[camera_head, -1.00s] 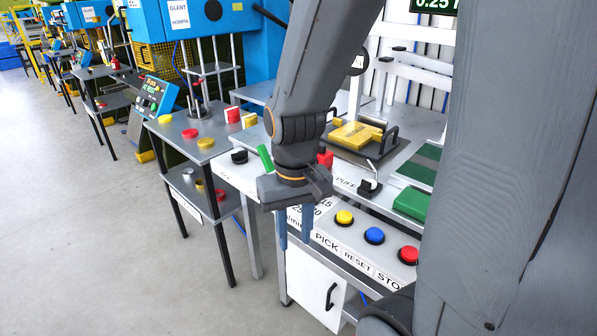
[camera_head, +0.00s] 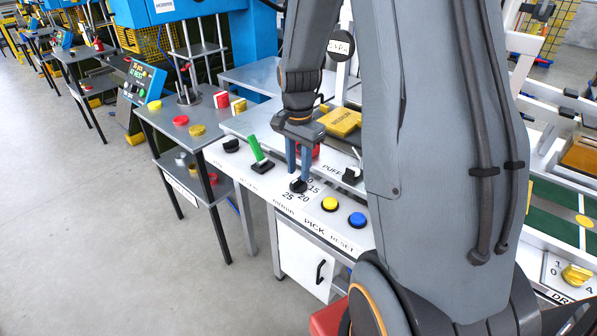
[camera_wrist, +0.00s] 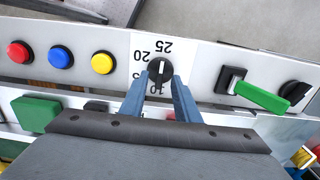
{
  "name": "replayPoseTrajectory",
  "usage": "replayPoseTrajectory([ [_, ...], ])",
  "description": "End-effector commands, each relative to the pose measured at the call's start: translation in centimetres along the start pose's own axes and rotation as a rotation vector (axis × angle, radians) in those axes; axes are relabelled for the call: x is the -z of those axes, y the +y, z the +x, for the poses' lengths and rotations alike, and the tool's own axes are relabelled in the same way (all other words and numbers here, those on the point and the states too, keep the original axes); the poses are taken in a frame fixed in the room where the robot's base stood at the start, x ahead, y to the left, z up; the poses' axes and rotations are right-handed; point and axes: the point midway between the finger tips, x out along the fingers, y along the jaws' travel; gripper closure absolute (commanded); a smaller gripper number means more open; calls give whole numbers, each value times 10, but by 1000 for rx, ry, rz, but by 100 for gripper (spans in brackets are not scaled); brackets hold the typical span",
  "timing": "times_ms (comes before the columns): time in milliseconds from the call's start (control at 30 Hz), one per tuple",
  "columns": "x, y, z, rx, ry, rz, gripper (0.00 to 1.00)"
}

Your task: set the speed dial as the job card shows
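The speed dial (camera_head: 298,186) is a small black knob on the white front panel, with printed numbers 10, 15, 20 and 25 around it. In the wrist view the dial (camera_wrist: 160,69) shows a white pointer mark; which end points cannot be told. My gripper (camera_head: 299,177) is pointed down at the dial. In the wrist view my gripper (camera_wrist: 162,80) has its two blue fingers apart, one on each side of the knob; contact cannot be told. A yellow plate (camera_head: 340,122) with print like "MEDIUM" lies behind. I cannot make out a job card for certain.
A green lever (camera_wrist: 262,96) and a black knob (camera_wrist: 294,92) sit beside the dial. Yellow (camera_wrist: 103,62), blue (camera_wrist: 61,57) and red (camera_wrist: 19,52) buttons line the other side. My arm hides part of the bench in the head view.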

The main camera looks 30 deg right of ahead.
Motion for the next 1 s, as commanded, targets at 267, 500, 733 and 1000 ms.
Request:
replayPoseTrajectory([
  [267, 0, 0, 23, 0, 0, -1, 71],
  [500, 0, 0, 24, 1, 1, -1, 71],
  [733, 0, 0, 24, 1, 1, -1, 100],
  [1000, 0, 0, 24, 1, 0, -11, 100],
])
